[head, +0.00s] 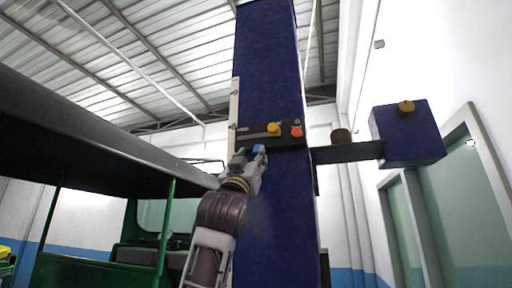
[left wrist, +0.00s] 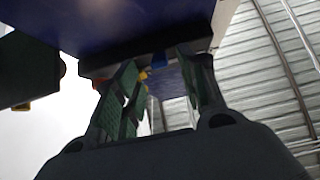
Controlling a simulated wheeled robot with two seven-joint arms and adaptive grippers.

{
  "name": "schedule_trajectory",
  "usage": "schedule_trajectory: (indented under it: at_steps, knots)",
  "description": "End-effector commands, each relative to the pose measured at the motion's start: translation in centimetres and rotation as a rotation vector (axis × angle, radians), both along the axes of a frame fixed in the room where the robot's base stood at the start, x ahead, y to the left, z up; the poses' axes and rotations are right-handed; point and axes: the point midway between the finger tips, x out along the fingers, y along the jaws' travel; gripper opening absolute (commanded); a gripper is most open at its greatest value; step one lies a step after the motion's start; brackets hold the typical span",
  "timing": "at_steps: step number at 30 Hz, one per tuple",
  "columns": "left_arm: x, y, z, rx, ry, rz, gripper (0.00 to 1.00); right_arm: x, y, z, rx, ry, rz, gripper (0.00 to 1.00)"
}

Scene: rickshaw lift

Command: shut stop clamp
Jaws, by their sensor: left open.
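A dark panel (head: 285,135) sits on the front of the tall blue column (head: 268,60). It carries a yellow knob (head: 274,129) and an orange-red knob (head: 297,132). My left gripper (head: 250,156) is just below the panel's left end, fingers pointing up. In the left wrist view the open fingers (left wrist: 158,85) stand apart below the panel's underside. A small blue piece (left wrist: 158,60) shows between and beyond them, with yellow and red bits beside it. I cannot tell whether a finger touches anything. No part is clearly recognisable as the stop clamp. My right gripper is not in view.
A pale scale strip (head: 234,105) runs down the column's left edge. A dark arm (head: 348,152) reaches right to a blue box (head: 408,135) with a brownish-yellow knob (head: 406,107). A green rickshaw with a dark roof (head: 90,125) stands at left.

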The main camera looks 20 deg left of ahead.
Motion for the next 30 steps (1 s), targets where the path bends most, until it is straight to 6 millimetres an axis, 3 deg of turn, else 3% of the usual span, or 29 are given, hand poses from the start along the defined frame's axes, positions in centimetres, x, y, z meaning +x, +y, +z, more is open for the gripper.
schedule_trajectory:
  at_steps: [12,29,30]
  knots:
    - [2.7,-0.1,3.1,0.000,0.000,0.000,0.41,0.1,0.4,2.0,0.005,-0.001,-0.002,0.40]
    - [3.6,-0.1,3.6,-0.001,-0.001,-0.001,0.41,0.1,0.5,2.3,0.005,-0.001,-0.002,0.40]
    - [3.6,-0.1,3.6,-0.001,-0.001,-0.001,0.37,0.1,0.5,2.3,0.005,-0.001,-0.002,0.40]
